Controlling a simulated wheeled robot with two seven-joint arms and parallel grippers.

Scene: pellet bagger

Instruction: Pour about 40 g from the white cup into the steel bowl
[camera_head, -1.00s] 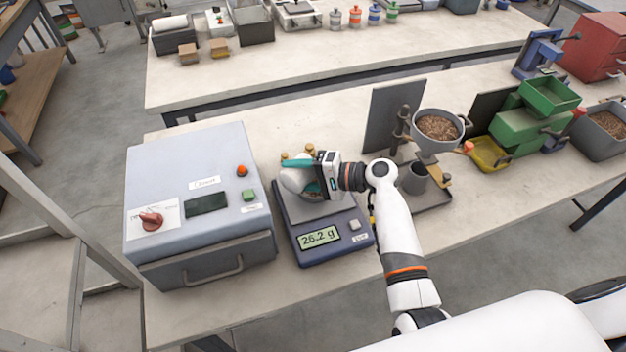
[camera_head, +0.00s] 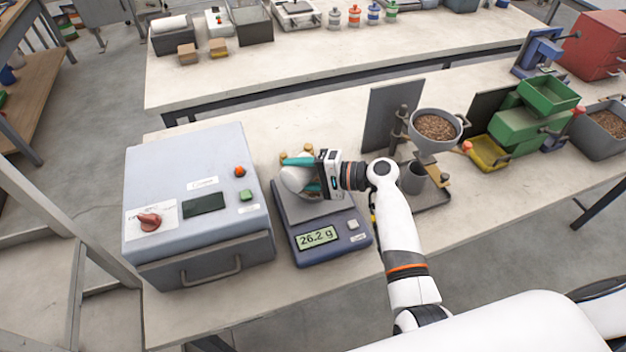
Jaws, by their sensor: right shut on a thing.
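My right gripper (camera_head: 312,174) is shut on the white cup (camera_head: 295,179), with teal fingers on either side of it. The cup is tilted and held above the scale (camera_head: 333,244). The steel bowl is mostly hidden behind the cup and gripper on the scale's plate; I cannot make out its contents now. The scale's display (camera_head: 317,238) reads 26.2 g. My left gripper is not in view.
A grey box machine (camera_head: 190,160) with a red knob stands left of the scale. A hopper of brown pellets (camera_head: 436,127) stands right of my arm, with a grey cup (camera_head: 412,177) below. Green bins (camera_head: 525,128) and a yellow tray (camera_head: 488,153) are farther right.

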